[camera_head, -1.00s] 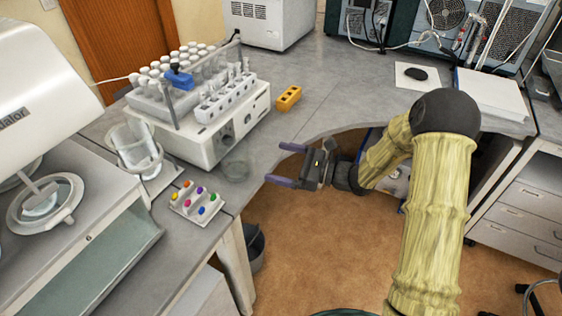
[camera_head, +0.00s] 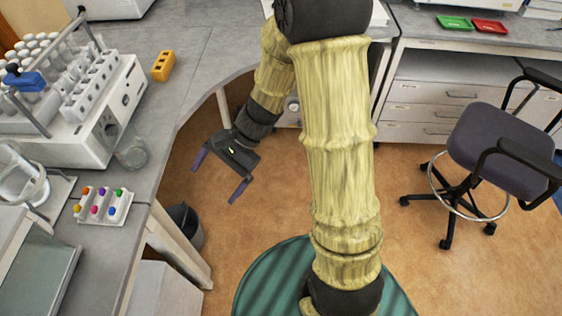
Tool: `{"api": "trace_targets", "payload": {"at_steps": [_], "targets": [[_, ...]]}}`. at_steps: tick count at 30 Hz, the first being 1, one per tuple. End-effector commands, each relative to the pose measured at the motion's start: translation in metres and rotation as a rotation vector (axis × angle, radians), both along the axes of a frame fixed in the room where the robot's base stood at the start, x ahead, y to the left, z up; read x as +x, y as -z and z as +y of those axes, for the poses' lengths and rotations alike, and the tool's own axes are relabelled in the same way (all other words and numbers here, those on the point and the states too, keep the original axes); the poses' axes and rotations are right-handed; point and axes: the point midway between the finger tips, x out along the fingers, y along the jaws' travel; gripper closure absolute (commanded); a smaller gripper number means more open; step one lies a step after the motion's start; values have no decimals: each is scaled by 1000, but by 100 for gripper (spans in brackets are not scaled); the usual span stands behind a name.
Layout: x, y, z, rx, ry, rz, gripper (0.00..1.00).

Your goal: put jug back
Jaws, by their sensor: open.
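My gripper (camera_head: 219,176) is open and empty, with its two purple-grey fingers spread and pointing down-left. It hangs over the floor, to the right of the bench edge. A small clear glass vessel (camera_head: 131,153) stands on the grey bench top near that edge, left of my gripper and apart from it. A larger clear glass vessel (camera_head: 20,182) stands at the far left, partly cut off by the picture edge. I cannot tell for certain which of the two is the jug.
A white machine with tube racks (camera_head: 98,140) stands on the bench at the left. A rack of coloured caps (camera_head: 103,205) and a yellow block (camera_head: 163,66) are near the edge. A bin (camera_head: 186,226) is on the floor below. A swivel chair (camera_head: 497,150) stands at the right.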

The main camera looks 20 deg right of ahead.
Motion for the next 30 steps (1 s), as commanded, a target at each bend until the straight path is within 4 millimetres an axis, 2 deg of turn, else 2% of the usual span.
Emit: {"api": "trace_targets", "payload": {"at_steps": [3, 6, 9, 13, 18, 30], "targets": [[-22, 1, -38, -192, -167, -155, 3], [-33, -2, -71, -342, -306, -286, 3], [-39, -9, -101, -477, -452, -427, 3], [-41, -23, -130, -620, -626, -600, 3], [-40, -34, -146, -708, -745, -721, 3], [-39, -34, -147, -713, -756, -728, 3]]}}
